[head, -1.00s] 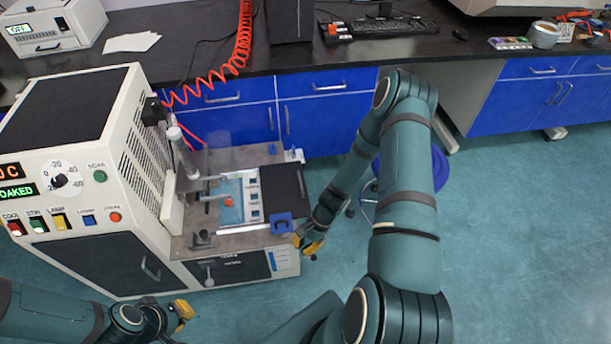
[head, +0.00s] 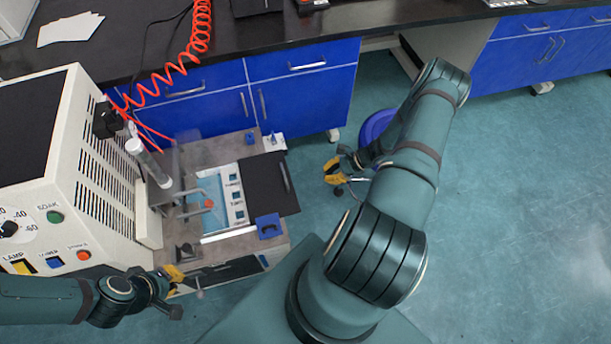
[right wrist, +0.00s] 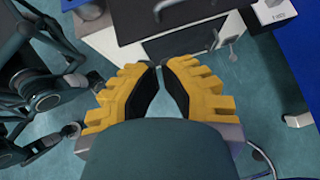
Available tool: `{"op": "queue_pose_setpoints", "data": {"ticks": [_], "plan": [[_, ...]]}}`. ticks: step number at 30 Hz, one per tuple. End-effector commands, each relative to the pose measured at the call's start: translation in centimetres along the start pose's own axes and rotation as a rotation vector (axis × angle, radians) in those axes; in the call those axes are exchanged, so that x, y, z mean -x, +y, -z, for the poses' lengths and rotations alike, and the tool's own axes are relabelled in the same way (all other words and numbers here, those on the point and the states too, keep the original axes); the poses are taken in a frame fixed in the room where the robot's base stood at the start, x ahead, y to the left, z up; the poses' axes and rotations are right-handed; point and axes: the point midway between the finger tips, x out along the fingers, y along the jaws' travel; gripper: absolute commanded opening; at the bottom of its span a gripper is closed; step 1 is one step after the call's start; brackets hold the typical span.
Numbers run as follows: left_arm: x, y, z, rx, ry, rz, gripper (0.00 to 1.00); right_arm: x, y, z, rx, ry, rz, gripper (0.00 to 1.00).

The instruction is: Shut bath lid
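The bath (head: 214,200) is a pale-rimmed, blue-tinted opening in the worktop of the cream machine, with a small red-orange item in it. The black bath lid (head: 262,184) lies folded open, flat to the right of the bath, with a bar handle (head: 285,177) near its right edge. My right gripper (head: 333,171) is over the floor to the right of the lid, apart from it. In the right wrist view its yellow fingers (right wrist: 158,68) nearly meet at the tips, with nothing between them. My left gripper (head: 172,276) is near the machine's lower front; its finger opening is unclear.
A clear upright tube (head: 148,163) and metal fixtures stand left of the bath. A blue bracket (head: 269,226) sits by the lid's front corner. A blue stool (head: 378,130) stands behind my right arm. Blue cabinets (head: 305,90) line the back. The floor at right is clear.

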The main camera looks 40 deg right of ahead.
Motion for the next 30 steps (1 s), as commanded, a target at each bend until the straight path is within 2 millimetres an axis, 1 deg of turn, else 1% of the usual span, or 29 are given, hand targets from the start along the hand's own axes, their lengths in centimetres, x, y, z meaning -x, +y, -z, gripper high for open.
{"op": "queue_pose_setpoints", "data": {"ticks": [5,12,16,18,24,30], "plan": [[-0.5,-0.2,0.0,0.0,0.002,0.0,0.0,-2.6,0.1,0.1,0.001,-0.002,-0.004,0.0],[-1.4,-0.5,0.2,-0.001,0.007,0.0,0.0,-7.4,0.1,0.1,0.001,-0.002,-0.004,0.0],[-1.9,-0.7,0.2,-0.001,0.01,0.001,0.0,-9.9,0.1,0.1,0.002,-0.001,-0.004,0.0],[-2.0,-0.8,0.2,-0.002,0.011,0.001,0.0,-10.8,0.1,-0.5,0.003,-0.001,-0.004,0.0],[-2.3,-0.8,0.3,-0.002,0.012,0.001,0.0,-12.7,0.1,-1.5,0.002,0.0,-0.003,0.0],[-2.3,-0.9,0.3,-0.002,0.013,0.001,0.0,-13.2,0.1,-1.9,0.002,0.001,-0.003,0.0]]}}
